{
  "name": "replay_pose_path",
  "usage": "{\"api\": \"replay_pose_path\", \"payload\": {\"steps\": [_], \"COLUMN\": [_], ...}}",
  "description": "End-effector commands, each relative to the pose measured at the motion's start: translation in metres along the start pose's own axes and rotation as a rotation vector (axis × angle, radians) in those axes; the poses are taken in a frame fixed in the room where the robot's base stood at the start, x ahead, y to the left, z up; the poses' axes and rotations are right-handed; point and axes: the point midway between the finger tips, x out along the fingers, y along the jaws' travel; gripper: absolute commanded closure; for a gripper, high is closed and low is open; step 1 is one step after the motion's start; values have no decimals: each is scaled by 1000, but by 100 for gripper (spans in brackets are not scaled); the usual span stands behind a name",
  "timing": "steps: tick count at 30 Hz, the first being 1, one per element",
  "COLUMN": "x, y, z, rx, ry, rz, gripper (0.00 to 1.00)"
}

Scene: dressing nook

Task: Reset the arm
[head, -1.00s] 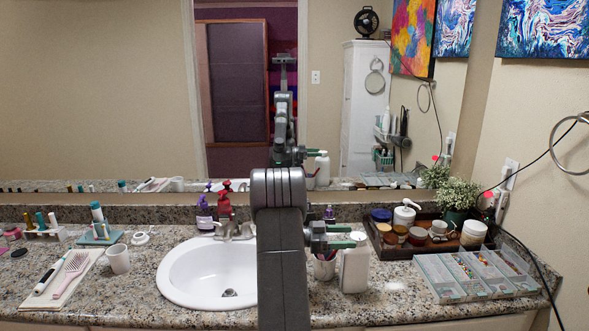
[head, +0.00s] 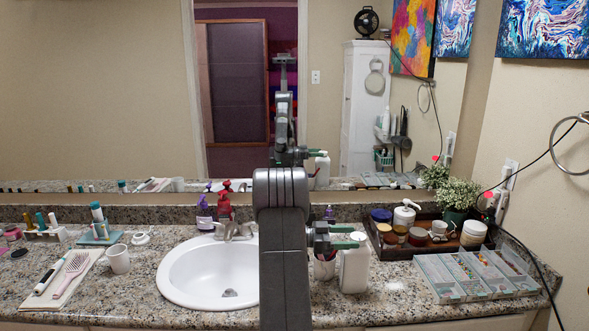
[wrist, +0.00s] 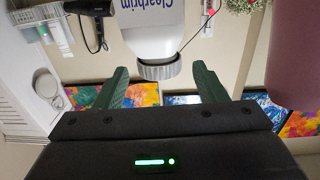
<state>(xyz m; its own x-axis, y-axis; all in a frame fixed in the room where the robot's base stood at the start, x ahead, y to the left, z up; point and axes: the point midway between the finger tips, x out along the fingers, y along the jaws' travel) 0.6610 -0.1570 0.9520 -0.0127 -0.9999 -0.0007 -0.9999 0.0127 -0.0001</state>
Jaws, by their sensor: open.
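My gripper (head: 352,237) is above the counter, right of the sink, at the top of a white bottle (head: 355,268). In the wrist view my gripper (wrist: 161,72) has its two green fingers spread wide. The same white bottle, lettered "Clearbrim" (wrist: 150,28), appears upside down there, with its grey ribbed cap (wrist: 159,71) between the fingertips. A gap shows on each side of the cap, so the fingers do not grip it. My arm's grey links hide the right part of the sink and some of the counter.
A cup (head: 324,267) with items stands just left of the bottle. To the right are a dark tray (head: 383,250) of jars, a plant (head: 458,196) and a divided organizer (head: 475,277). The sink (head: 205,272) lies left. A mirror backs the counter.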

Motion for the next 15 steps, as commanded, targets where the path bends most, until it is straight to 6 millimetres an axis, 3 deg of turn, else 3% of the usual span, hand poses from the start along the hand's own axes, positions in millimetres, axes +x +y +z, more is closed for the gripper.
{"api": "replay_pose_path", "payload": {"steps": [5,15], "x": [38,34], "y": [1,2], "z": [-1,3], "rx": [-1,0], "ry": [0,1], "rz": [4,-279], "gripper": [35,35]}}
